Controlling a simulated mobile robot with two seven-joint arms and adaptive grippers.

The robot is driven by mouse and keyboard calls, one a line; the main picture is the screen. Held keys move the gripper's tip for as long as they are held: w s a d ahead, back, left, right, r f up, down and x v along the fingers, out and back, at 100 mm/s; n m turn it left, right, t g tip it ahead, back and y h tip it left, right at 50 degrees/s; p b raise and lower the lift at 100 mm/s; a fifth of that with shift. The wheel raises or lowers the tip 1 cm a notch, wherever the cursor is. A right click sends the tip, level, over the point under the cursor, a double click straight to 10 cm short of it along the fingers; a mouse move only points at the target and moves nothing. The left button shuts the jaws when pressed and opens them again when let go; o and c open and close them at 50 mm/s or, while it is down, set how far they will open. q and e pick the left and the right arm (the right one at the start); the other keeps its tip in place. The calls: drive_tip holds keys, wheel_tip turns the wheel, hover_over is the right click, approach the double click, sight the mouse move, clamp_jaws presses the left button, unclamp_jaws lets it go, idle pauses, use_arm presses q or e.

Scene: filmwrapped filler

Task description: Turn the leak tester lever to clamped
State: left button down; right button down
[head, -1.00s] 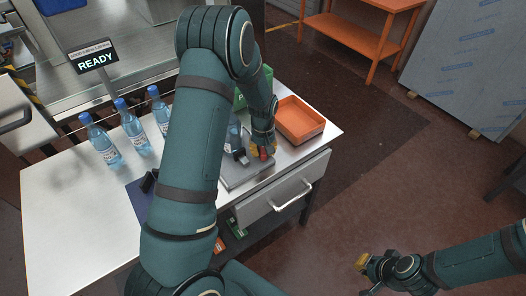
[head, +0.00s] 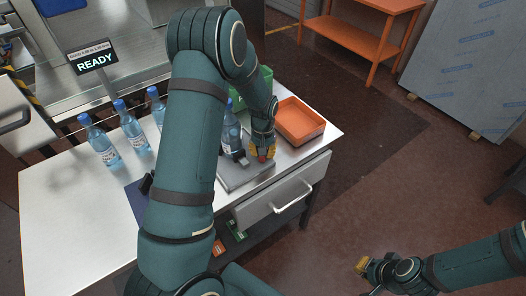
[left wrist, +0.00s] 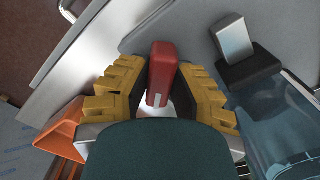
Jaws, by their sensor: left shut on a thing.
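The leak tester is a grey plate (head: 236,179) near the right front of the white table. A blue water bottle (head: 230,135) stands at it, partly hidden by my left arm; in the left wrist view the bottle (left wrist: 282,118) is at the lower right. The red lever (left wrist: 161,72) stands between the yellow fingers of my left gripper (left wrist: 160,88), which is shut on it. In the head view this gripper (head: 263,152) mostly hides the lever. My right gripper (head: 363,264) hangs over the floor at lower right; its finger gap is not clear.
An orange tray (head: 318,137) lies right of the tester, close to my left gripper. A green bin (head: 266,75) stands behind it. Several bottles (head: 101,141) stand at the left near a READY sign (head: 94,60). A drawer (head: 262,203) is below the tester.

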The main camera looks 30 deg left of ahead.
use_arm(q)
drive_tip(key=c, duration=0.8)
unclamp_jaws()
wheel_tip(320, 180, up, 12)
